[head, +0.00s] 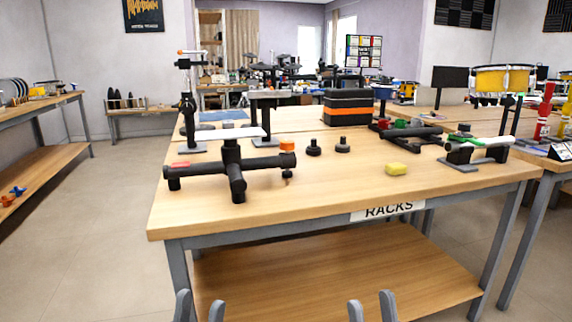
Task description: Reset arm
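My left gripper (200,307) shows at the bottom edge of the head view, left of centre. Its two grey fingertips are apart with nothing between them. My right gripper (371,306) shows at the bottom edge, right of centre, also with its fingertips apart and empty. Both are in front of the wooden table (320,186) and appear clear of it. Only the finger ends show; the rest of both arms is out of view.
A lower shelf (330,280) is bare. Another bench (50,167) stands left; floor (95,240) between is open.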

